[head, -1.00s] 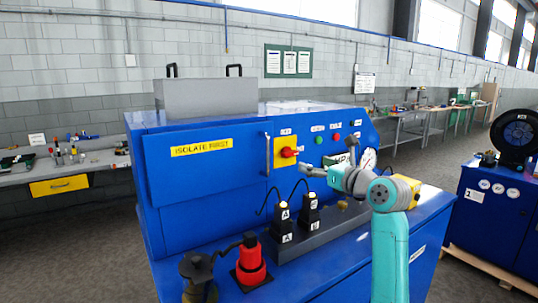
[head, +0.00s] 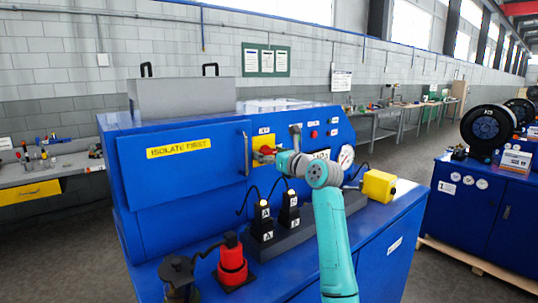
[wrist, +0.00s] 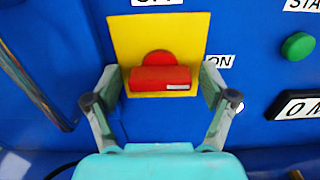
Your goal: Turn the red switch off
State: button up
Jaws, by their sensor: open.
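The red switch (wrist: 160,78) is a rotary handle on a yellow plate (wrist: 190,30) on the blue machine's front panel. In the wrist view its handle lies level, and a white mark at its right end faces the "ON" label (wrist: 218,62). A label at the plate's top edge is partly cut off. The switch (head: 266,150) also shows in the head view, partly behind my gripper. My gripper (wrist: 160,85) is open, with one finger on each side of the handle. I cannot tell whether the fingers touch it.
A green button (wrist: 298,46) and a dark-framed plate (wrist: 296,105) are to the right of the switch. A door handle (head: 246,153) stands left of it. Two black padlock-like blocks (head: 289,212), a red cylinder (head: 232,262) and a yellow box (head: 378,186) are on the ledge below.

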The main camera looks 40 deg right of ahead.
jog(key=c, duration=1.2)
jog(key=shift+o, duration=0.2)
jog(key=shift+n, duration=0.3)
jog(key=n, duration=0.3)
jog(key=shift+d+n, duration=0.1)
jog(key=shift+n, duration=0.2)
jog(key=n, duration=0.9)
jog(key=shift+d, duration=0.1)
jog(key=n, duration=0.4)
jog(key=shift+r+n, duration=0.1)
jog(key=shift+n, duration=0.2)
